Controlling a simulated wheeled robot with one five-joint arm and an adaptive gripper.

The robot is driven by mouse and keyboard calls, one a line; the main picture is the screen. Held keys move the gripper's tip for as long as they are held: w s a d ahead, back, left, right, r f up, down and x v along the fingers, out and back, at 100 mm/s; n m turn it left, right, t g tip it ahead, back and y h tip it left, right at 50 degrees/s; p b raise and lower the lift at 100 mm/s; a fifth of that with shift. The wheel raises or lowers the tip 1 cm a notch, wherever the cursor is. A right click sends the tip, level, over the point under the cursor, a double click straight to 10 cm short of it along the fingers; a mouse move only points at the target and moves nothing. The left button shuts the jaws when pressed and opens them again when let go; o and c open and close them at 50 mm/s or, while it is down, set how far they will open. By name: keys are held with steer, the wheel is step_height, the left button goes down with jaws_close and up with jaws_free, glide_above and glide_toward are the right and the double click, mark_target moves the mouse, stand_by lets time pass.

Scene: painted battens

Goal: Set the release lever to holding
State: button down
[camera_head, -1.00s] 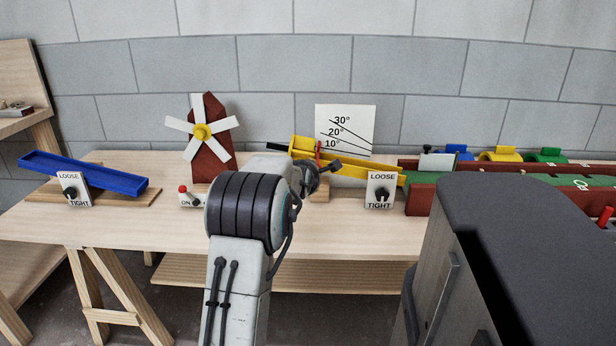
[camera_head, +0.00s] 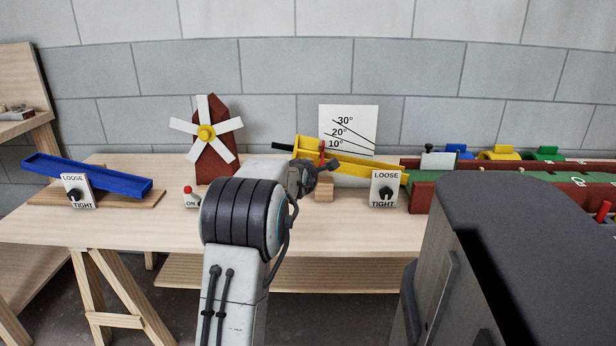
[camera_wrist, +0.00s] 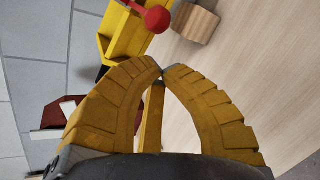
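A red-tipped lever (camera_head: 322,149) stands on the yellow ramp (camera_head: 380,173). In the wrist view its red ball knob (camera_wrist: 157,19) shows at the top, on a thin stem beside the yellow ramp (camera_wrist: 128,38). No holding mark is readable, so I cannot tell its setting. My gripper (camera_head: 327,166) is just in front of the ramp near the lever. In the wrist view its curved yellow fingers (camera_wrist: 162,72) meet at the tips, with nothing seen held. The knob is apart from the fingertips, ahead of them.
A wooden block (camera_wrist: 196,23) is beside the ramp. LOOSE/TIGHT dials stand right (camera_head: 384,189) and left (camera_head: 77,191). A red windmill (camera_head: 214,150), an angle card (camera_head: 348,130) and a green track (camera_head: 423,190) are on the bench. Bare bench lies in front (camera_head: 330,235).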

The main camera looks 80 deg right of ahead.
steer(key=r+p+v, duration=0.1)
steer(key=p+v, duration=0.1)
steer(key=v, duration=0.8)
steer(key=shift+d+p, duration=0.3)
steer(key=shift+p, duration=0.1)
steer(key=shift+r, duration=0.15)
